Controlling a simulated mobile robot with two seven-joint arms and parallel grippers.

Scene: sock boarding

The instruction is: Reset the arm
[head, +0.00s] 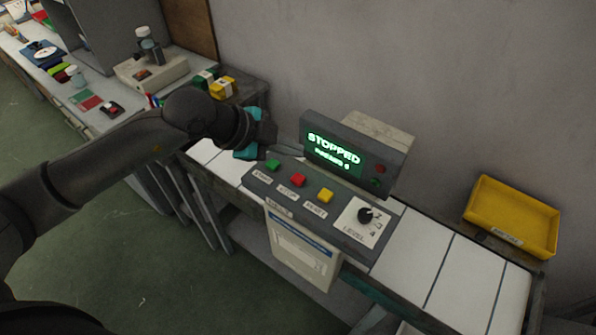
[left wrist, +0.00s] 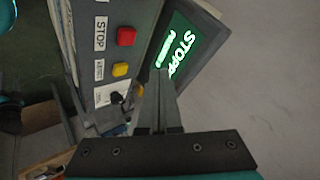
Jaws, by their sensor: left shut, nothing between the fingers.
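My left arm reaches in from the left in the head view. Its gripper (head: 296,151) is shut and empty, just left of the display and above the back of the control panel (head: 330,222). In the left wrist view its fingers (left wrist: 163,78) are together, in front of the display (left wrist: 178,45). The display (head: 334,152) reads STOPPED in green, with a smaller line below. The panel has a green button (head: 273,165), a red button (head: 298,180), a yellow button (head: 325,195) and a black LEVEL knob (head: 365,215). My right gripper is not in view.
A conveyor with white plates (head: 462,270) runs right of the panel. A yellow tray (head: 512,216) stands at the far right by the wall. A cluttered bench (head: 125,125) is at the upper left. Green floor (head: 110,240) is clear at the lower left.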

